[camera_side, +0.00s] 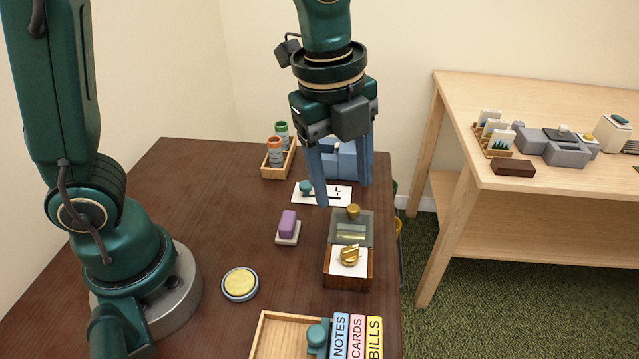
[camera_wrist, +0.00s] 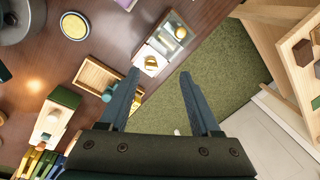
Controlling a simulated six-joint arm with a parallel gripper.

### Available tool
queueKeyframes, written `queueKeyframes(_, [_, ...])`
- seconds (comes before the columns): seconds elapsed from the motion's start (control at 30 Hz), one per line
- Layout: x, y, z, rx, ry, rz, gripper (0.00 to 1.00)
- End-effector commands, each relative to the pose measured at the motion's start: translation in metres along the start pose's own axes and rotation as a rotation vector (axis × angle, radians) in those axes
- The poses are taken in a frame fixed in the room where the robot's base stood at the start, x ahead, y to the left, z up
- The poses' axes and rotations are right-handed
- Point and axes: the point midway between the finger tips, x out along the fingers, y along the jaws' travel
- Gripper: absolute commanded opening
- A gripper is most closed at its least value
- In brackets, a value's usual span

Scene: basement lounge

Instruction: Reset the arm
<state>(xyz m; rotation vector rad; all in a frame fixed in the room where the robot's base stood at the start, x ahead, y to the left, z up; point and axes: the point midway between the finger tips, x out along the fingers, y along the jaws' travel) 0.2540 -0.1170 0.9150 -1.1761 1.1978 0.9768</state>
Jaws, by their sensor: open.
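My gripper (camera_side: 344,195) hangs fingers-down above the far right part of the dark brown table (camera_side: 200,212). Its two blue-grey fingers are apart, with nothing held between them. In the side view it is above and behind a wooden box with a grey-green lid (camera_side: 364,228), a gold knob (camera_side: 353,211) and a gold piece (camera_side: 349,255) on a white sheet. In the wrist view the open fingers (camera_wrist: 159,73) reach up from the bottom, and green carpet shows between them. Part of a blue object (camera_side: 341,160) behind the fingers is hidden.
A purple block (camera_side: 288,222), a round yellow-topped dish (camera_side: 240,284), a white card (camera_side: 337,193) and a wooden caddy (camera_side: 277,172) stand on the table. A wooden tray (camera_side: 268,334) and labelled upright files (camera_side: 357,339) are in front. A light wood bench (camera_side: 560,100) stands right, across the carpet.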

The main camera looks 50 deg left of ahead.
Motion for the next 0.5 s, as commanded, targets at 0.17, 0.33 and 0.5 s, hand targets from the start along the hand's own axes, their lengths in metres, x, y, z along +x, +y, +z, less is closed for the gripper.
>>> queueKeyframes(0.17, [-0.036,0.022,0.028,-0.302,0.010,-0.135,0.64])
queueKeyframes(0.33, [-0.051,0.052,0.047,-0.678,0.044,-0.248,0.64])
queueKeyframes(0.5, [-0.048,0.084,0.059,-1.133,0.119,-0.344,0.64])
